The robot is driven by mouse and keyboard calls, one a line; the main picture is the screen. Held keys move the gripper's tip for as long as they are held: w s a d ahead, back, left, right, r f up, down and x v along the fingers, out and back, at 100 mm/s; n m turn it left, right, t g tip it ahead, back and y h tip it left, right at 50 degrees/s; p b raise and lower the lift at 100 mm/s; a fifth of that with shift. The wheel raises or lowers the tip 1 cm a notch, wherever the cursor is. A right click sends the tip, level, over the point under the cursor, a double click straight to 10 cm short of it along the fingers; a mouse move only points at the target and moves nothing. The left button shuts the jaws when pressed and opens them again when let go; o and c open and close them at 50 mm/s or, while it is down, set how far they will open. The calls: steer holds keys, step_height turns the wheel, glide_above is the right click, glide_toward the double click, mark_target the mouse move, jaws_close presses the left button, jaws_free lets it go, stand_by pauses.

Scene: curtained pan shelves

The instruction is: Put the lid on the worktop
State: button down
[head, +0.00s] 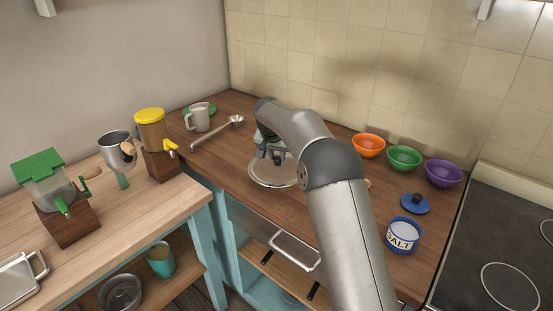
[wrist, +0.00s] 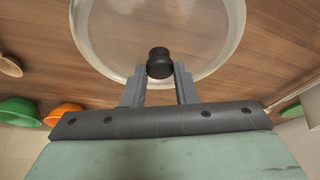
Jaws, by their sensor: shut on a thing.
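The lid (head: 272,174) is a round clear glass disc with a pale rim. It shows over the brown wooden worktop (head: 232,142), in front of the tiled wall. In the wrist view the lid (wrist: 95,62) fills the top middle, with its black knob (wrist: 160,62) between the fingertips. My gripper (wrist: 158,72) is shut on that knob. In the head view my gripper (head: 272,156) is above the lid, partly hidden by my arm. The lid looks level and very close to the worktop; I cannot tell whether it touches.
Orange (head: 368,146), green (head: 404,157) and purple (head: 443,173) bowls line the wall at right. A salt jar (head: 402,238) and a small blue lid (head: 415,204) stand near the hob (head: 500,255).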

mark_target(276, 159)
steer(key=shift+w+f, duration=0.35)
steer(key=shift+f, duration=0.05)
steer(key=shift+f+p, duration=0.4)
steer(key=shift+f, duration=1.05)
steer(key=shift+f, duration=0.1)
steer(key=shift+f, duration=0.2)
steer(key=c, duration=1.1)
jaws_free()
steer(key=shift+c, duration=0.2)
steer(key=shift+r, duration=0.1)
